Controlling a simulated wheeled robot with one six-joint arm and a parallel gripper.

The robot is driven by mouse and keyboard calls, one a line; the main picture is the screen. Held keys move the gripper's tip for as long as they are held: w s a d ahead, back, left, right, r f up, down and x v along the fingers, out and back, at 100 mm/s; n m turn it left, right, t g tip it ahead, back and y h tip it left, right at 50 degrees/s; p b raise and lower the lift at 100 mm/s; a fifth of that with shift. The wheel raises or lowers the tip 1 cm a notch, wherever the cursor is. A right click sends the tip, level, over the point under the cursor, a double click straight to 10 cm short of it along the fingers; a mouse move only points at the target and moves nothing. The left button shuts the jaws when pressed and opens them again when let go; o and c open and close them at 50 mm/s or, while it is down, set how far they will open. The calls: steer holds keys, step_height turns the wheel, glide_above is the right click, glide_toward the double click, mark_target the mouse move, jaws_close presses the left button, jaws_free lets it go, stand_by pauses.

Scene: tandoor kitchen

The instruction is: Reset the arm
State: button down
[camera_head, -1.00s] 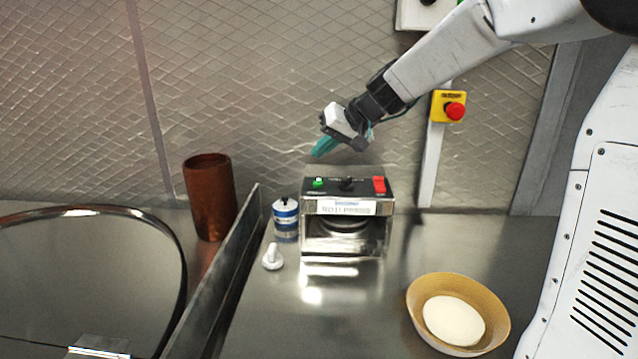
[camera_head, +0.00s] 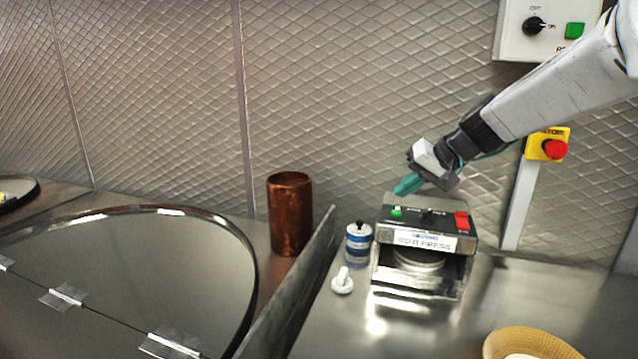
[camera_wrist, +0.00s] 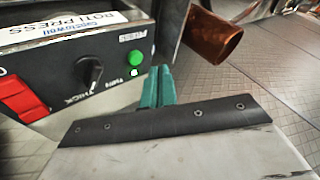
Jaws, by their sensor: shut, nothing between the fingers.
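My gripper (camera_head: 408,184) has teal fingers and hangs in the air just above and behind the roti press. It is shut with nothing in it. In the wrist view the shut teal fingers (camera_wrist: 158,86) point past the press's control panel. The roti press (camera_head: 425,243) stands on the steel counter, with a green button, a black knob and a red switch on top. Its panel also shows in the wrist view (camera_wrist: 70,62). My arm reaches in from the upper right.
A copper cylinder (camera_head: 290,213), a blue-and-white canister (camera_head: 359,243) and a small white knob-like piece (camera_head: 342,281) stand left of the press. A steel divider (camera_head: 290,285) runs beside them. A tan bowl (camera_head: 500,345) sits at lower right. A red emergency button (camera_head: 555,150) is on the wall.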

steer(key=s+d+f+g+h, duration=0.1)
steer(key=s+f+g+h, duration=0.1)
steer(key=s, duration=1.6)
steer(key=s+d+f+n+g+h, duration=0.1)
steer(key=s+f+g+h, duration=0.1)
steer(key=s, duration=1.6)
steer(key=shift+d+f+h, duration=0.4)
steer(key=shift+f+h, duration=0.1)
steer(key=shift+h, duration=0.6)
steer(key=c, duration=2.1)
jaws_free()
steer(key=shift+s, duration=0.1)
steer(key=shift+c, duration=0.2)
